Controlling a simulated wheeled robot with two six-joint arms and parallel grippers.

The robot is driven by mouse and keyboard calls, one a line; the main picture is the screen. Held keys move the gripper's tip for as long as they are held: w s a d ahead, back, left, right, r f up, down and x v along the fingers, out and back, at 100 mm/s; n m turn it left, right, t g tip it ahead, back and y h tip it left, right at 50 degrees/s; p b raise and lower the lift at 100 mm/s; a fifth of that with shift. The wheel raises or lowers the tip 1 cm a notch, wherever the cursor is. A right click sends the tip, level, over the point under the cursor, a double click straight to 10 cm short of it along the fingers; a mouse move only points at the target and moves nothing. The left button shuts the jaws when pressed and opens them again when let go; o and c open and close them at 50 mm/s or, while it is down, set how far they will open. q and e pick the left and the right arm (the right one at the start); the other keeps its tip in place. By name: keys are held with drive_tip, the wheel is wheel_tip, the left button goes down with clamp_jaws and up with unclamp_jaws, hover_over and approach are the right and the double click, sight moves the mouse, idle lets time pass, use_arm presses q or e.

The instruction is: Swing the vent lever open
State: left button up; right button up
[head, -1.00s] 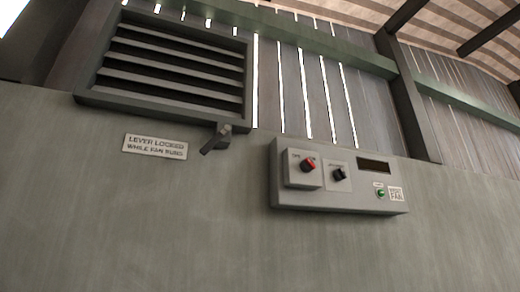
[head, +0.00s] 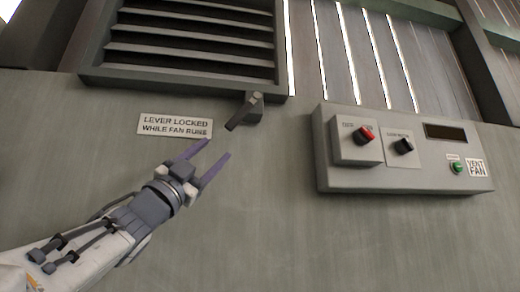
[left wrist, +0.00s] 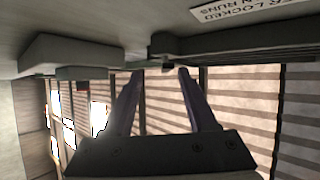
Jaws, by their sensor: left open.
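The vent lever (head: 244,112) is a short dark handle on a pivot at the lower right corner of the louvred vent (head: 190,45). It slants down and to the left. In the left wrist view, what looks like the lever (left wrist: 162,42) is a small dark shape just beyond the fingertips. My left gripper (head: 218,148) is open and empty, just below and left of the lever, apart from it in the head view. Its two fingers also show in the left wrist view (left wrist: 160,73). My right gripper is not in view.
A sign (head: 175,126) reading "LEVER LOCKED WHILE FAN RUNS" is left of the lever. A grey control box (head: 400,178) to the right carries a red knob (head: 364,134), a black knob (head: 403,146), a dark display (head: 445,132) and a green light (head: 457,168) beside a "VENT FAN" label.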

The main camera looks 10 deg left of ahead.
sight(234, 122)
use_arm(q)
drive_tip(key=w+d+r+m+h+p, duration=0.1)
drive_tip(key=r+p, duration=0.1)
drive_tip(key=r, duration=0.1)
drive_tip(key=w+d+r+m+h+p, duration=0.1)
drive_tip(key=r+p, duration=0.2)
drive_tip(key=w+d+r+m+g+h+p, duration=0.1)
drive_tip(key=r+p, duration=0.1)
drive_tip(key=r, duration=0.1)
drive_tip(key=shift+w+d+r, duration=0.2)
drive_tip(key=shift+w+r, duration=0.05)
drive_tip(key=shift+w, duration=0.15)
drive_tip(key=shift+w+d+r+p, duration=0.2)
drive_tip(key=shift+w+p, duration=0.1)
drive_tip(key=shift+p, duration=0.2)
clamp_jaws()
idle(0.6)
